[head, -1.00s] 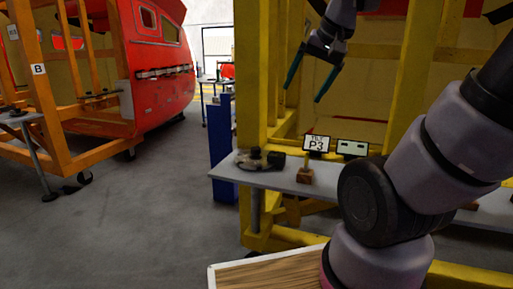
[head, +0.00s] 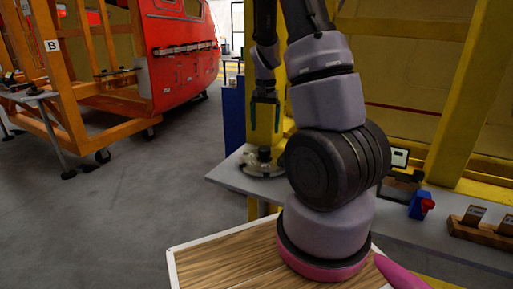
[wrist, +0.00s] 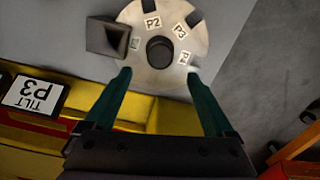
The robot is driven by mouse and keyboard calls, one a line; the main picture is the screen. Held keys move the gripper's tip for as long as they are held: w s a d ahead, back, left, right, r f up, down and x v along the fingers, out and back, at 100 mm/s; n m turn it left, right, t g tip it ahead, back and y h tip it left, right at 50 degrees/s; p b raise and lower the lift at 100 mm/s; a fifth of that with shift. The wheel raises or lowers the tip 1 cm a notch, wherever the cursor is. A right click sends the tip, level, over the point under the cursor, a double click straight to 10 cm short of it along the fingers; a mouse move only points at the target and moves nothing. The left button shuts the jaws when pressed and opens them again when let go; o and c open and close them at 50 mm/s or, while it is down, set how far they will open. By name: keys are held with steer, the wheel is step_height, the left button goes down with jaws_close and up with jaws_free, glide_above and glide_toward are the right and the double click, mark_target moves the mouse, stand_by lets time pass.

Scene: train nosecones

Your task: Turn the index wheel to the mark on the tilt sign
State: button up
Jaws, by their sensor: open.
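The index wheel (wrist: 190,62) is a pale metal disc with dark notches, a dark central knob (wrist: 160,50) and labels including P2, P3 and P4. A dark block (wrist: 107,36) stands at its left edge, and the label closest to it is too blurred to read surely. The tilt sign (wrist: 33,94) reads "TILT P3", upside down in the wrist view. In the head view the wheel (head: 262,170) lies on the grey shelf. My gripper (wrist: 159,74) is open and empty, its green fingers pointing at the wheel, the knob between their lines. The gripper (head: 265,129) shows above the wheel in the head view.
The grey shelf (head: 232,180) runs along the yellow frame. A blue and red item (head: 421,205) and a wooden holder with cards (head: 482,232) stand on it at right. An orange frame (head: 75,120) with a red nosecone (head: 180,60) is at left. The floor between is clear.

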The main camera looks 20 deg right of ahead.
mark_target(265, 148)
step_height(265, 148, down, 10)
steer(key=shift+f, duration=0.25)
stand_by(0.3)
jaws_close()
